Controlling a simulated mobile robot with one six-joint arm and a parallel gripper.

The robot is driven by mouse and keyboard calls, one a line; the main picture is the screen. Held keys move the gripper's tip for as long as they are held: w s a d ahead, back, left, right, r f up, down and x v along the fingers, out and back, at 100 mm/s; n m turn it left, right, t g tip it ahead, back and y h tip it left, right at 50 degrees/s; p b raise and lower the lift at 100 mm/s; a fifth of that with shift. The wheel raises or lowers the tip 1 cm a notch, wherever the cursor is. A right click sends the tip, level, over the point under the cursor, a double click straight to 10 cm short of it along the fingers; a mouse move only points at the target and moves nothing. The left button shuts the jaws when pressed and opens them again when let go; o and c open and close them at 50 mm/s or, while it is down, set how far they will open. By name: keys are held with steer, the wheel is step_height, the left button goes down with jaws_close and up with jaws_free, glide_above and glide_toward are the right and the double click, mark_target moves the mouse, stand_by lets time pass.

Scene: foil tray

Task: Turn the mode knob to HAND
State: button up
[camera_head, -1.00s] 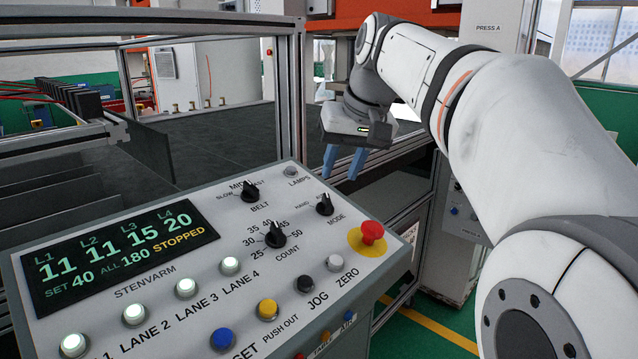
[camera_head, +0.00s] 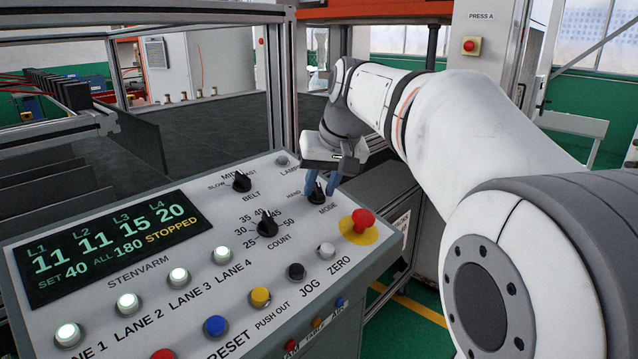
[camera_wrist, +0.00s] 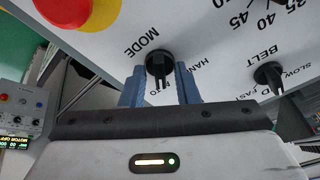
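The black mode knob (camera_head: 317,196) sits at the upper right of the sloped control panel, above the MODE label. It also shows in the wrist view (camera_wrist: 158,64), where its narrow end points toward the partly hidden AUTO mark. The HAND mark lies to its right in that view and to its left in the head view. My gripper (camera_head: 319,187) is at the knob, with one blue finger on each side. In the wrist view the fingers stand apart with narrow gaps beside the knob; contact is not visible.
The red stop button (camera_head: 361,222) on its yellow base is close to the lower right of the mode knob. The belt knob (camera_head: 242,181) and count knob (camera_head: 268,224) are to its left. The display (camera_head: 110,245) reads STOPPED. A frame post (camera_head: 282,80) stands behind the panel.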

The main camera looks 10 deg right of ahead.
jaws_close()
steer(key=shift+a, duration=0.3)
steer(key=shift+d, duration=0.35)
steer(key=shift+n, duration=0.4)
steer(key=n+b, duration=0.1)
steer(key=n, duration=0.3)
steer(key=shift+f+n+y+b, duration=0.1)
steer(key=shift+n+y+b, duration=0.3)
steer(key=n, duration=0.2)
steer(key=n+b, duration=0.1)
steer(key=n, duration=0.1)
steer(key=shift+n+g+y, duration=0.3)
steer(key=shift+n+b, duration=0.3)
steer(key=shift+n, duration=1.8)
steer(key=shift+g, duration=0.3)
